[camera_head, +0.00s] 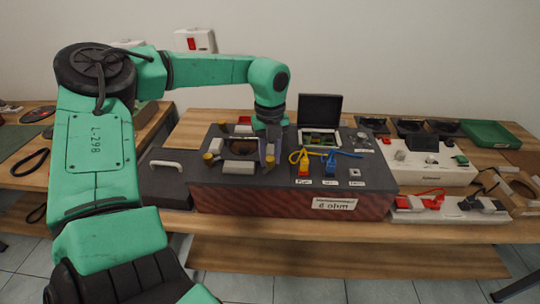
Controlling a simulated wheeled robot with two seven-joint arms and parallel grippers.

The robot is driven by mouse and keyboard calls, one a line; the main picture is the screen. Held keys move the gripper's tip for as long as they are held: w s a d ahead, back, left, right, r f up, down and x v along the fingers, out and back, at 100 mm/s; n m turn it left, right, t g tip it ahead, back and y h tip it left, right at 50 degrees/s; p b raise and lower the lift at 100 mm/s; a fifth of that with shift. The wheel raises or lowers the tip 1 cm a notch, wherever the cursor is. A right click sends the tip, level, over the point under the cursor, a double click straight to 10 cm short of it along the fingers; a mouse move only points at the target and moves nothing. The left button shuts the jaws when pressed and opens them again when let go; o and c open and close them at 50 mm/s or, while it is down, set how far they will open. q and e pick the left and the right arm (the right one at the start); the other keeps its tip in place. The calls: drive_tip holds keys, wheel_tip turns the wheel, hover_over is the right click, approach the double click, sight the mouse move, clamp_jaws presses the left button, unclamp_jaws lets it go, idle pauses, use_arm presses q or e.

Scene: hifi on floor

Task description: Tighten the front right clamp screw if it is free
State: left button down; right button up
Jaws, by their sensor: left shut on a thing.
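The hi-fi box (290,202) stands on the wooden bench, dark on top with a reddish front and a label. On its left top sits a round dark part (242,147) between grey blocks, with brass-coloured clamp screws (208,159) at its left. My left gripper (269,153) reaches down from above at the right side of this part. It is shut on the front right clamp screw (270,162), which shows as a small brass-coloured spot at the fingertips. The gripper hides most of that screw, and I cannot tell how tight it is. My right gripper is out of view.
An open black lid (320,109) stands over a green circuit board. Yellow and blue cables (345,154) lie right of the gripper. A dark case with a white handle (166,164) is at left. White units (428,170) and a green tray (490,134) are at right.

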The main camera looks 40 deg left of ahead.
use_arm(q)
drive_tip(key=shift+m, duration=0.3)
drive_tip(key=shift+f+m+b, duration=0.1)
drive_tip(key=shift+m+b, duration=0.7)
drive_tip(key=m+b, duration=0.1)
drive_tip(key=m, duration=0.1)
drive_tip(key=shift+m, duration=0.3)
drive_tip(key=m+b, duration=0.1)
drive_tip(key=m, duration=0.1)
drive_tip(key=shift+m, duration=0.4)
drive_tip(key=m, duration=0.3)
drive_tip(key=shift+m, duration=0.3)
drive_tip(key=m, duration=1)
drive_tip(key=shift+m, duration=0.3)
